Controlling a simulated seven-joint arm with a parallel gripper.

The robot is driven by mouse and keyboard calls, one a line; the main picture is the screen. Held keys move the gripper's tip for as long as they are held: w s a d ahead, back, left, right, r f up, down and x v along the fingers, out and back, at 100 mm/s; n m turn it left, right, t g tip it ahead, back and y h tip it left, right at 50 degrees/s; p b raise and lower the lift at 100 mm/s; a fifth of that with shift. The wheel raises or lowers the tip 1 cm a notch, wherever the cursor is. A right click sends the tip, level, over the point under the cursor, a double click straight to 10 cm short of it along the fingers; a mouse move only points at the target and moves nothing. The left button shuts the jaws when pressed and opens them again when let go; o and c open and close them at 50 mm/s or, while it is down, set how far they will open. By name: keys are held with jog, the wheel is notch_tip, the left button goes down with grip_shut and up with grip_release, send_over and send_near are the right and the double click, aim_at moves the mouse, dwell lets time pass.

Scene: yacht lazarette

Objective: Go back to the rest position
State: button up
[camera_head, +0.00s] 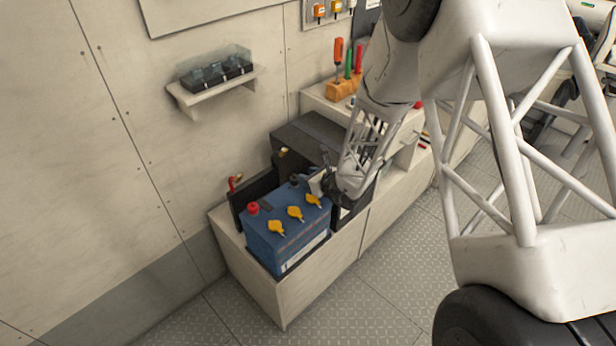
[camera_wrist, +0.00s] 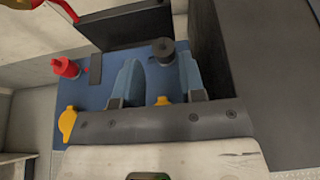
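My gripper (camera_head: 318,186) is low over the right end of a blue battery (camera_head: 272,238) in the head view. In the wrist view my gripper (camera_wrist: 160,72) has its two blue-grey fingers apart, with nothing held between them. A black terminal cap (camera_wrist: 163,50) is just beyond the fingertips. A yellow cap (camera_wrist: 162,101) shows partly between the fingers, near their base. The battery has a red terminal cap (camera_head: 253,208) at its left and three yellow caps (camera_head: 295,212) along its top. Whether the fingers touch the battery is hard to tell.
The battery sits on a pale bench (camera_head: 285,295) against the wall. A dark box (camera_head: 310,135) stands close behind my gripper. A wall shelf (camera_head: 215,92) holds a clear-lidded tray. An orange tool rack (camera_head: 343,89) is farther back. The floor (camera_head: 375,310) in front is clear.

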jog(key=shift+r, duration=0.1)
dwell(0.6)
jog(key=shift+s+r, duration=0.1)
jog(key=shift+r, duration=0.25)
jog(key=s+d+r+n+g+y, duration=0.1)
jog(key=s+r+n+g, duration=0.2)
jog(key=s+r+n, duration=0.6)
jog(key=s+r+n+g, duration=0.4)
jog(key=s+r+n, duration=0.15)
jog(key=r, duration=0.65)
jog(key=s+d+r+n+h, duration=0.3)
jog(key=s+d, duration=0.3)
jog(key=s, duration=0.2)
jog(key=s+d+r+n+h, duration=0.4)
jog(key=s+d+n, duration=0.1)
jog(key=s, duration=0.3)
jog(key=s+d+r+n+h, duration=0.3)
jog(key=s+d+r+n, duration=0.1)
jog(key=s+d, duration=0.3)
jog(key=shift+s+r+h, duration=0.25)
jog(key=shift+s+h, duration=0.05)
jog(key=shift+s, duration=0.75)
